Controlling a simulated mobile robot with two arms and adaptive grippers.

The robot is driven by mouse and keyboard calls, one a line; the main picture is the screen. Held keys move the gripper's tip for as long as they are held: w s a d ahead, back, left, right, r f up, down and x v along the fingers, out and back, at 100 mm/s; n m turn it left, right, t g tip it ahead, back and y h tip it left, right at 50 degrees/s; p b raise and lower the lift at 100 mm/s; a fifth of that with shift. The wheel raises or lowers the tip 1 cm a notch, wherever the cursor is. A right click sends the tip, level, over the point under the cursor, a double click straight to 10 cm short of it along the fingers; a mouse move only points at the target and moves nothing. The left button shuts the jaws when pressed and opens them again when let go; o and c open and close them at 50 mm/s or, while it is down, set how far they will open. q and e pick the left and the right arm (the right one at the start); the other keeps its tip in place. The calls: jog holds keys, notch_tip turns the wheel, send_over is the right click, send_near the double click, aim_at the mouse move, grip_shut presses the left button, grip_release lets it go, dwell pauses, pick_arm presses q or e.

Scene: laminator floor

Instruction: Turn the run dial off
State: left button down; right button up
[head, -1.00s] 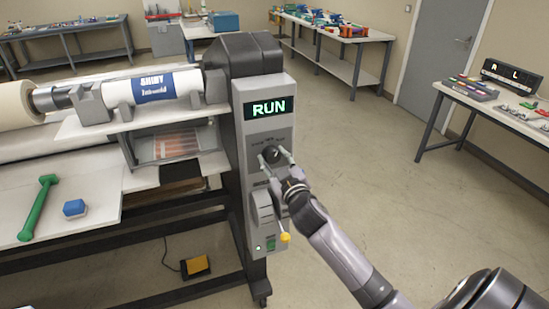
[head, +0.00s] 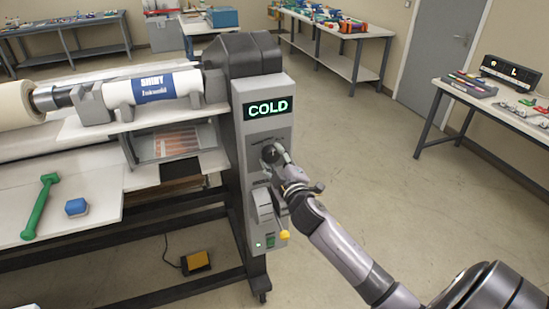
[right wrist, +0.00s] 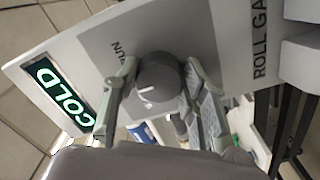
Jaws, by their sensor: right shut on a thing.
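The run dial is a round dark knob (head: 269,153) on the grey control panel (head: 283,97) at the end of the laminator. My right gripper (head: 275,156) is at the dial. In the right wrist view the dial (right wrist: 158,80) sits between the two fingers of the right gripper (right wrist: 150,90), which is shut on it. A white mark shows on the knob's face. The display (head: 267,108) above the dial reads COLD in green, and it also shows in the right wrist view (right wrist: 60,95). My left gripper is not in view.
A green tool (head: 40,205) and a blue block (head: 76,207) lie on the laminator's bed. The floor to the right is clear.

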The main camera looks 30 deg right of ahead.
jog(key=o, duration=1.2)
jog(key=shift+c, duration=0.2)
jog(key=shift+s+a, duration=0.1)
jog(key=shift+s, duration=0.2)
jog(key=v, duration=1.1)
jog(key=shift+s, duration=0.2)
jog(key=shift+f, duration=0.15)
